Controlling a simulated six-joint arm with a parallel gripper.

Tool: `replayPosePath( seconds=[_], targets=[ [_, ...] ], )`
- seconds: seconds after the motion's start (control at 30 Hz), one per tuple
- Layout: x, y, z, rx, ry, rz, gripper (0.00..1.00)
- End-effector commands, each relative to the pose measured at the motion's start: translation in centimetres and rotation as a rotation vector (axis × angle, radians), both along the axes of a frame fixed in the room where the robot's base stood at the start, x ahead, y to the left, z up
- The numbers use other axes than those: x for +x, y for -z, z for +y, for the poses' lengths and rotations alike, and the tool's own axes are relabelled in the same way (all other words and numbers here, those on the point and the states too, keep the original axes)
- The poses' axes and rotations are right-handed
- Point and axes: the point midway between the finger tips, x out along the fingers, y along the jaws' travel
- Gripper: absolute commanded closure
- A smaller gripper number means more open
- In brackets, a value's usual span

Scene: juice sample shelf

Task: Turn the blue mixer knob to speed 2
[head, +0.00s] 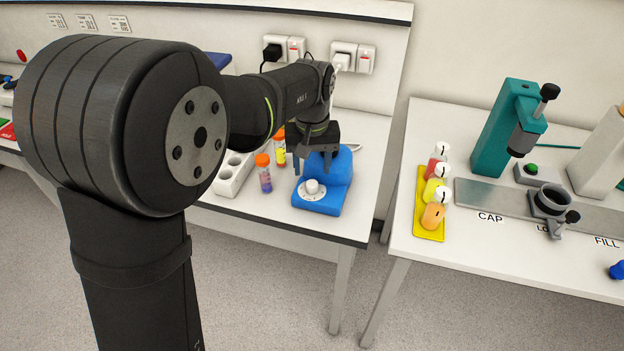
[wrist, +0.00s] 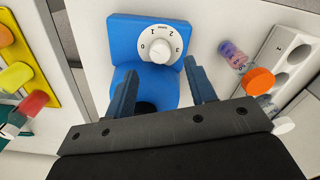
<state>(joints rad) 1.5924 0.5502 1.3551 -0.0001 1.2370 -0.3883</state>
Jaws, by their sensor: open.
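The blue mixer (head: 330,200) stands near the front right corner of the left bench. Its white knob (head: 312,186) sits on a white dial on its low front part. In the wrist view the knob (wrist: 160,50) shows with the digits 0, 1, 2 and 3 around it. I cannot make out clearly where the knob points. My gripper (head: 311,166) is over the mixer, behind the knob in the head view. In the wrist view its fingers (wrist: 160,68) are spread and empty, with their tips just short of the knob on either side. They appear apart from it.
An orange-capped tube (head: 265,178) stands left of the mixer, near a white rack (head: 231,176); another tube (head: 279,146) is behind. The right bench holds a yellow tray (head: 428,233) of bottles and a teal press (head: 497,130). A gap separates the benches.

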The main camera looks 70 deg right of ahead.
Motion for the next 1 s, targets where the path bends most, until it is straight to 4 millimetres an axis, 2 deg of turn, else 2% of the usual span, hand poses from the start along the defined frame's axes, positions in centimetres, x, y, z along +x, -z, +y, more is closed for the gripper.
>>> replayPosePath(
  seconds=[0.1, 0.3, 0.67, 0.73, 0.9, 0.93, 1.0],
  targets=[
    [0.0, 2.4, 0.1, 0.003, 0.0, 0.0, 0.5],
    [0.0, 4.7, 0.0, 0.002, 0.0, 0.0, 0.5],
    [0.0, 5.3, 0.0, -0.001, 0.0, 0.0, 0.5],
    [0.0, 5.3, 0.0, -0.001, 0.0, 0.0, 0.57],
    [0.0, 5.3, 0.0, -0.001, 0.0, 0.0, 0.91],
    [0.0, 5.3, 0.0, -0.001, 0.0, 0.0, 0.94],
    [0.0, 5.3, 0.0, -0.001, 0.001, 0.0, 0.94]
  ],
)
